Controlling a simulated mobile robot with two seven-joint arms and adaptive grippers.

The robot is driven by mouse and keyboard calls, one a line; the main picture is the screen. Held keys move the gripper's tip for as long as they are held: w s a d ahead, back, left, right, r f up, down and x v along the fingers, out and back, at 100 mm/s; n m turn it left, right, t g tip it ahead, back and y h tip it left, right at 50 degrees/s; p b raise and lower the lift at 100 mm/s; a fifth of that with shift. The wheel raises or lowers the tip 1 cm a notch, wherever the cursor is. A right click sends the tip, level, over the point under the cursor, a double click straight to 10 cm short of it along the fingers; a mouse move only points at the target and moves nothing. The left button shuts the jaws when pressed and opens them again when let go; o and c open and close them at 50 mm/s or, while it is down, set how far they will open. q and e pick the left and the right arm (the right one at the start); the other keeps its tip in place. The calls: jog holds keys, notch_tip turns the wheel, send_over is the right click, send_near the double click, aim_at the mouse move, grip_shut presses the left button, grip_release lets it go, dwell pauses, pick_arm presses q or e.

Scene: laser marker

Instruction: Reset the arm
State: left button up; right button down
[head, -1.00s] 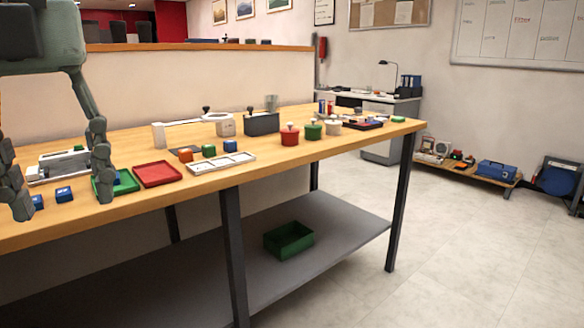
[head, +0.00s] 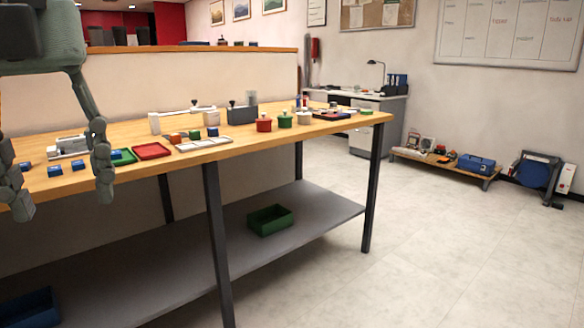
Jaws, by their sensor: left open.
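My left gripper (head: 62,172) hangs at the left of the head view, its two grey fingers wide apart with nothing between them that it holds. The fingers show in front of the workbench (head: 110,135) and its near edge. Small blue blocks (head: 55,171) lie on the bench behind and between the fingers. A green tray (head: 123,157) with a blue block on it is partly hidden by the right-hand finger. My right gripper is out of view.
On the bench are a red tray (head: 152,151), a white tray (head: 204,144), a dark box (head: 242,115) and red (head: 264,125) and green (head: 285,121) pots. A green bin (head: 270,219) sits on the lower shelf (head: 318,206).

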pick_arm(q)
jog(key=w+a+f+n+t+h+p, duration=0.1)
jog(key=w+a+n+t+h, duration=0.1)
jog(key=w+t+h, duration=0.55)
jog(key=w+a+n+t+h+p, duration=0.1)
jog(key=w+a+n+t+h, duration=0.3)
jog(key=w, duration=0.6)
jog(key=w+a+f+n+t+y, duration=0.2)
jog(key=w+a+f+n+t, duration=0.25)
jog(key=a+f+n, duration=0.2)
jog(key=s+a+f+n+t+y, duration=0.1)
jog(key=a+f+n+y, duration=0.35)
jog(key=f, duration=0.35)
jog(key=a+f+n+y, duration=0.4)
jog(key=a+f+y, duration=0.1)
jog(key=f, duration=0.3)
jog(key=s+d+f+n+g+y+p, duration=0.15)
jog(key=s+f+n+g, duration=0.35)
jog(key=f, duration=0.6)
jog(key=s+f+n+g+y, duration=0.1)
jog(key=s+f+g+y, duration=0.1)
jog(key=s+f, duration=0.65)
jog(key=s+d+f+n+g+h, duration=0.1)
jog(key=s+d+f+g, duration=0.5)
jog(key=s+d+f, duration=0.7)
notch_tip(320, 180, down, 2)
jog(key=shift+d+f+g+h, duration=0.1)
jog(key=shift+d+g+h, duration=0.4)
jog(key=shift+d, duration=0.45)
jog(key=shift+s, duration=0.1)
